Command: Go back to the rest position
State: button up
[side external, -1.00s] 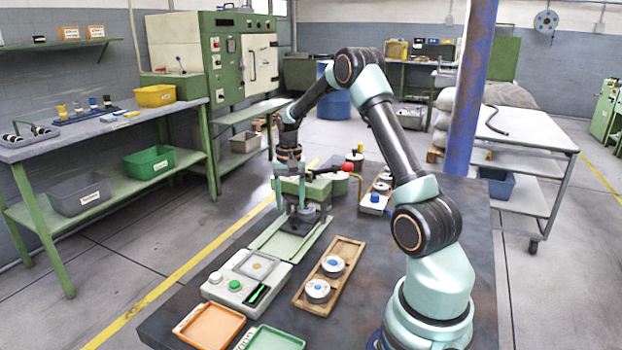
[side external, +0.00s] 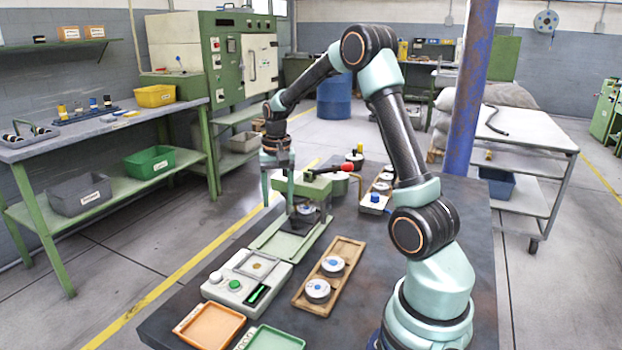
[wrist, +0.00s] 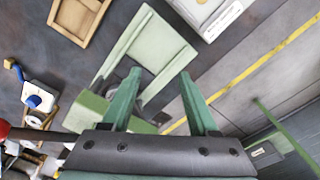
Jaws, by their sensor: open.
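My gripper (side external: 277,200) hangs just left of the green press (side external: 318,187) in the side view, above its pale green base (side external: 275,242). Its two green fingers are spread with nothing between them; in the wrist view the gripper (wrist: 159,73) shows open over the press base (wrist: 160,50). A dark round part (side external: 306,212) sits under the press head, partly hidden by the press. My arm is bent, with its elbow high over the table.
In front of the press are a white device with a green button (side external: 248,278), a wooden tray (side external: 352,252) with two round white parts, an orange tray (side external: 212,326) and a green tray (side external: 272,339). The red-knobbed lever (side external: 345,168) sticks out to the right. A blue post (side external: 470,90) stands behind.

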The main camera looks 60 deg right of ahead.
jog(key=s+a+r+n+t, duration=0.25)
jog(key=a+r+n, duration=0.25)
jog(key=a+r, duration=0.6)
jog(key=s+a+n+t, duration=0.2)
jog(key=s+a+n, duration=0.4)
jog(key=s+a, duration=0.2)
jog(key=a, duration=0.2)
jog(key=shift+a+r, duration=0.2)
jog(key=shift+a, duration=0.15)
